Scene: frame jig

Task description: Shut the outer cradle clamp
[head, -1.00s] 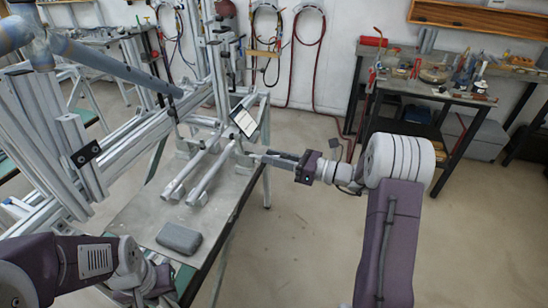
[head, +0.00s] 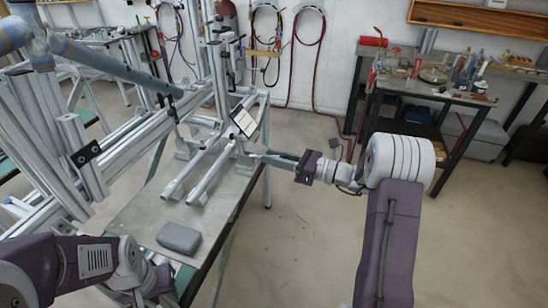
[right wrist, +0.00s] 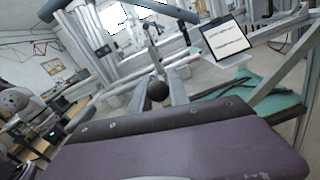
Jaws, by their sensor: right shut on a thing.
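The outer cradle clamp stands at the right side of the jig in the head view, beside my right fingertips. Its details are too small there to tell whether it is open or shut. In the right wrist view a round black knob (right wrist: 158,90) sits between my right fingers, and I take it as the clamp's handle end. My right gripper (head: 250,153) is shut on this knob; its fingers also show in the right wrist view (right wrist: 160,92). My left gripper (head: 160,284) is low at the left of the head view, away from the clamp; its fingers are not clear.
Two pale tubes (head: 212,172) lie over the metal table (head: 140,218), with a grey pad (head: 179,238) near its front edge. Aluminium frame beams fill the left. Floor to the right is clear.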

